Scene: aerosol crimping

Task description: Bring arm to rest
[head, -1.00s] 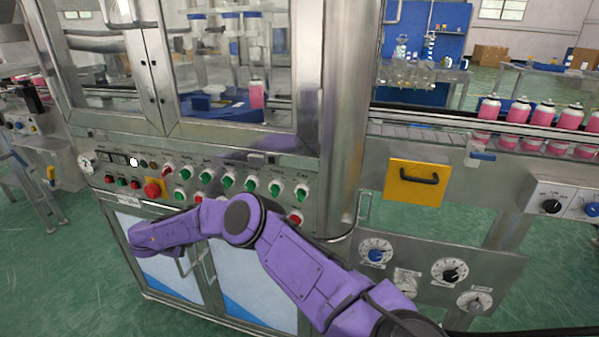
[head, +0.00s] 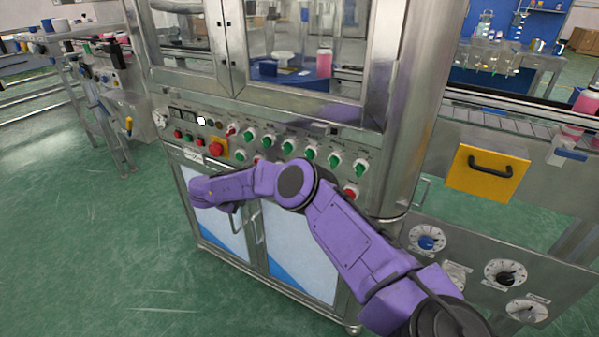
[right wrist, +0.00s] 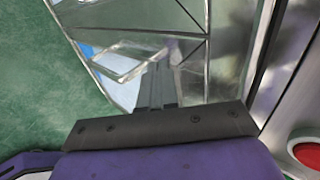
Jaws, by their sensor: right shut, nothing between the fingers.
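My purple right arm comes in from the lower right in the head view and reaches across the front of the steel crimping machine (head: 300,105). Its wrist end lies just below the control panel (head: 262,138), in front of the lower cabinet doors. In the right wrist view my right gripper (right wrist: 158,82) has its fingers together with nothing between them, near a cabinet door handle (right wrist: 122,62). I cannot tell whether it touches the handle. In the head view its fingers are mostly hidden by the wrist. My left arm is not in view.
A red emergency stop (head: 217,147) and several green knobs sit on the panel above my wrist. A red button (right wrist: 305,155) is close at the lower right of the wrist view. Green floor (head: 90,240) is open on the left.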

